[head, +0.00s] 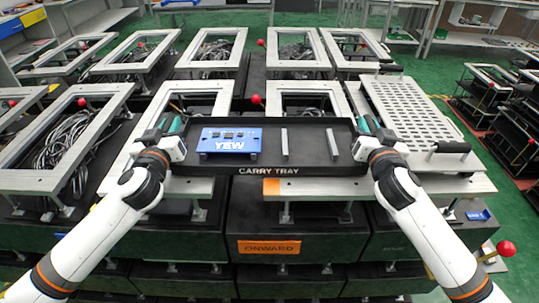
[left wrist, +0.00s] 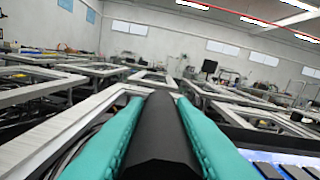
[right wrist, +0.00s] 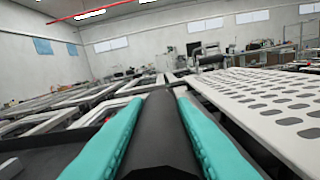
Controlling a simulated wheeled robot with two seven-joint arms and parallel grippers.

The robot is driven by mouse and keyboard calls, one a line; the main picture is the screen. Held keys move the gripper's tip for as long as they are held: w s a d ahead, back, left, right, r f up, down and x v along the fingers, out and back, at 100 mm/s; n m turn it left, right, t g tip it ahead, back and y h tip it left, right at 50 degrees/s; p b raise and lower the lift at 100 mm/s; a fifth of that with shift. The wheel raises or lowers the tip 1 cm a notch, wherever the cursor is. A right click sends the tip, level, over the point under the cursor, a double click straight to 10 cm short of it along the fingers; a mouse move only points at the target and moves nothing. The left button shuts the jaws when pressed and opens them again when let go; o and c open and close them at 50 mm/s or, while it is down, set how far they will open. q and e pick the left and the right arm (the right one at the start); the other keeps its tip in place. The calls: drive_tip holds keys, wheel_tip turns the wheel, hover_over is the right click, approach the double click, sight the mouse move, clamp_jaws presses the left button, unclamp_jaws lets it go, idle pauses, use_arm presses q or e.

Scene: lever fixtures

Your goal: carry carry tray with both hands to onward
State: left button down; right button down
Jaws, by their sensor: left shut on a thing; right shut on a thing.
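The black carry tray (head: 320,171), lettered "CARRY TRAY", is held level between my two grippers in the head view. A blue box lettered "YEW" (head: 230,142) lies in its left part, right of my left gripper. Two grey bars stand in its middle and right. My left gripper (head: 175,132) is shut on the tray's left end; its teal fingers clasp a dark handle in the left wrist view (left wrist: 155,140). My right gripper (head: 367,130) is shut on the right end; its fingers clasp a dark handle in the right wrist view (right wrist: 165,140). The orange "ONWARD" label (head: 269,247) is on a black front below the tray.
Open grey frames (head: 60,150) with cables inside surround the tray. A perforated grey plate (head: 410,110) lies at the right. Red-knobbed levers (head: 505,248) stick up in places. Green floor (head: 430,70) shows behind and at the right.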

use_arm(q)
drive_tip(key=shift+a+f, duration=0.1)
drive_tip(key=shift+f, duration=0.3)
use_arm(e)
drive_tip(key=shift+f, duration=0.4)
use_arm(q)
drive_tip(key=c, duration=1.7)
unclamp_jaws()
drive_tip(key=shift+f+b, duration=0.2)
drive_tip(key=shift+b, duration=0.2)
use_arm(e)
drive_tip(key=c, duration=1.7)
unclamp_jaws()
drive_tip(key=shift+f, duration=0.2)
use_arm(q)
drive_tip(key=o, duration=0.5)
drive_tip(key=shift+r, duration=0.15)
drive_tip(key=shift+c, duration=0.2)
use_arm(e)
drive_tip(key=o, duration=0.5)
drive_tip(key=shift+r, duration=0.15)
drive_tip(key=shift+c, duration=0.2)
use_arm(q)
drive_tip(key=shift+s, duration=0.1)
drive_tip(key=s, duration=1.1)
drive_tip(key=shift+s, duration=0.4)
use_arm(e)
drive_tip(key=shift+s, duration=0.1)
drive_tip(key=s, duration=1.2)
